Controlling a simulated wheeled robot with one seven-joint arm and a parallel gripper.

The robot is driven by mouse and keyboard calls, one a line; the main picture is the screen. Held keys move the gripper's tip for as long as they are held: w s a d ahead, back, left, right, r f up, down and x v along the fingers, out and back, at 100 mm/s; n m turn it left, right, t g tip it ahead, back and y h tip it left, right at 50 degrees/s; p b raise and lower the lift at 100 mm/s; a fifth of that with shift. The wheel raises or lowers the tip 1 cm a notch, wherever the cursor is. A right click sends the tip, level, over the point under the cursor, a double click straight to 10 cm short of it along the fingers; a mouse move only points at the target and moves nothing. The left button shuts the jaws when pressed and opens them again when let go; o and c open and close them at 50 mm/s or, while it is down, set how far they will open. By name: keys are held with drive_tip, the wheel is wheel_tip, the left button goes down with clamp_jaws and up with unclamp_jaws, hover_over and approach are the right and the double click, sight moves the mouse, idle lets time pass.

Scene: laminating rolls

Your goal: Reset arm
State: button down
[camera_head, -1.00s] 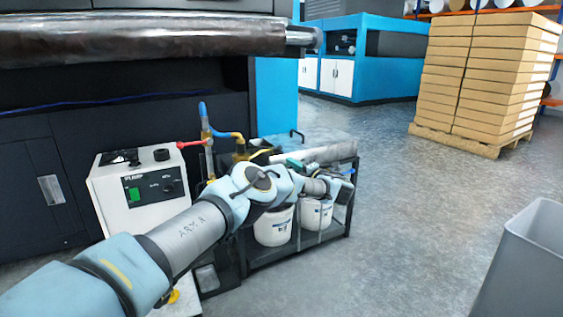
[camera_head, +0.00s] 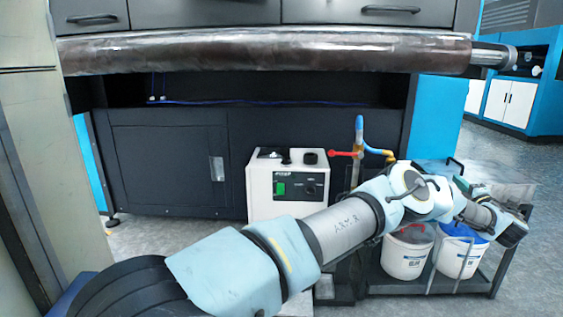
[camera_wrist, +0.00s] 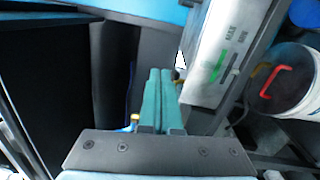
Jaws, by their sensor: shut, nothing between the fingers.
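My arm reaches from the bottom left to the right in the head view, in front of a white control box and over a low black cart. My gripper (camera_head: 480,189) is at the far end of the arm, partly hidden by the wrist. In the wrist view its two teal fingers (camera_wrist: 158,100) lie side by side, closed, with nothing between them.
A large dark machine with a long roller (camera_head: 270,50) stands behind. The white control box (camera_head: 287,207) stands beside red, blue and yellow valves (camera_head: 359,150). The cart (camera_head: 430,285) holds white buckets (camera_head: 405,255). A beige panel (camera_head: 32,110) is at the left. Floor is open behind the cart.

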wheel_tip(320, 180, up, 10)
drive_tip(key=w+m+g+h, duration=0.3)
drive_tip(key=m+g+h, duration=0.2)
drive_tip(key=m+h, duration=0.55)
drive_tip(key=a+f+m+g+y, duration=0.3)
drive_tip(key=a+m, duration=0.2)
drive_tip(key=a, duration=1.1)
drive_tip(key=a+f+m+g+y, duration=0.2)
drive_tip(key=a+m+g+y, duration=0.15)
drive_tip(key=a, duration=1.15)
drive_tip(key=s+a+f+g+y, duration=0.15)
drive_tip(key=s+a, duration=0.25)
drive_tip(key=a, duration=0.7)
drive_tip(key=s+a+f+g+y, duration=0.1)
drive_tip(key=s+a+y, duration=0.3)
drive_tip(key=a, duration=0.7)
drive_tip(key=s+a+f+g+y, duration=0.1)
drive_tip(key=s+a+f+g, duration=0.15)
drive_tip(key=s+a, duration=1.25)
drive_tip(key=w+d+p+v, duration=0.1)
drive_tip(key=w+p+v, duration=0.2)
drive_tip(key=p+v, duration=1.3)
drive_tip(key=w+d+r+p+v, duration=0.1)
drive_tip(key=w+d+p+v, duration=0.1)
drive_tip(key=p+v, duration=1.4)
drive_tip(key=shift+w+r+g, duration=0.3)
drive_tip(key=shift+w+g, duration=0.05)
drive_tip(key=shift+w, duration=0.35)
